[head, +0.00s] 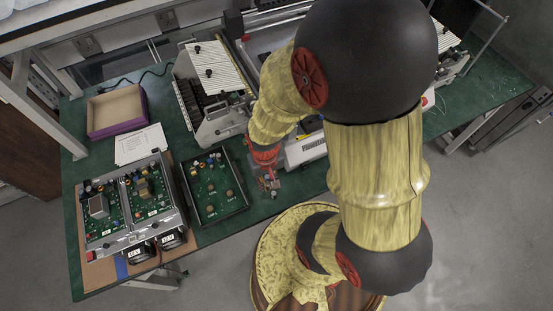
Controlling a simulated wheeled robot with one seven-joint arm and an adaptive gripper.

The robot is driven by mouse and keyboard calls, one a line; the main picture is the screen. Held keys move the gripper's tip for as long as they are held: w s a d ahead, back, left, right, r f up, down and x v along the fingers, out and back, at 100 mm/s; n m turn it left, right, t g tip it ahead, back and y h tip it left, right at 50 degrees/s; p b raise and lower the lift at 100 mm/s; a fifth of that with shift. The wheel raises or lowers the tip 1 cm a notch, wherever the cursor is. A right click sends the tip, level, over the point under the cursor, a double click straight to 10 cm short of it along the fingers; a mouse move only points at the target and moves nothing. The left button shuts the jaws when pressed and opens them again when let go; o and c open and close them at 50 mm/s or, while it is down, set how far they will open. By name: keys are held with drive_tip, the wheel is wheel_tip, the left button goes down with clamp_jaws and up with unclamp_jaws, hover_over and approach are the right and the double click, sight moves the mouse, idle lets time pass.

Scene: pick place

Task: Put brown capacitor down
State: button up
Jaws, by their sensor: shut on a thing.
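My gripper (268,182) is at the end of my yellow and black arm, over the green table just right of a black tray (247,200) holding a green circuit board (213,189). It is shut on a small brownish thing at its fingertips, which I take to be the brown capacitor (274,185). The capacitor is too small for me to tell its tilt, or whether it touches the table. My arm hides part of the table behind the gripper.
A metal fixture with two circuit boards (128,243) stands at the left front. A shallow purple-sided box (117,110) and white paper (140,145) lie behind it. A machine with a ribbed white top (210,65) stands behind the tray. Bare green table (300,180) shows right of my gripper.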

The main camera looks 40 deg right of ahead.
drive_tip(key=shift+w+n, duration=0.25)
drive_tip(key=shift+n, duration=0.05)
drive_tip(key=w+d+f+b, duration=0.1)
drive_tip(key=w+d+f, duration=0.1)
drive_tip(key=w+f, duration=0.1)
drive_tip(key=w+d+f+b, duration=0.1)
drive_tip(key=w+d+f, duration=0.1)
drive_tip(key=w+f, duration=0.1)
drive_tip(key=w+d+f+b, duration=0.1)
drive_tip(key=w+d+f, duration=0.1)
drive_tip(key=w, duration=0.3)
drive_tip(key=shift+w+d+f, duration=0.1)
drive_tip(key=shift+w+f, duration=0.2)
drive_tip(key=shift+f, duration=0.3)
drive_tip(key=shift+w+d+f, duration=0.1)
drive_tip(key=shift+w+f, duration=0.1)
drive_tip(key=shift+f, duration=0.2)
drive_tip(key=shift+w+f+b, duration=0.1)
drive_tip(key=shift+f+b, duration=0.55)
drive_tip(key=shift+f, duration=0.8)
drive_tip(key=shift+f, duration=0.15)
drive_tip(key=o, duration=0.8)
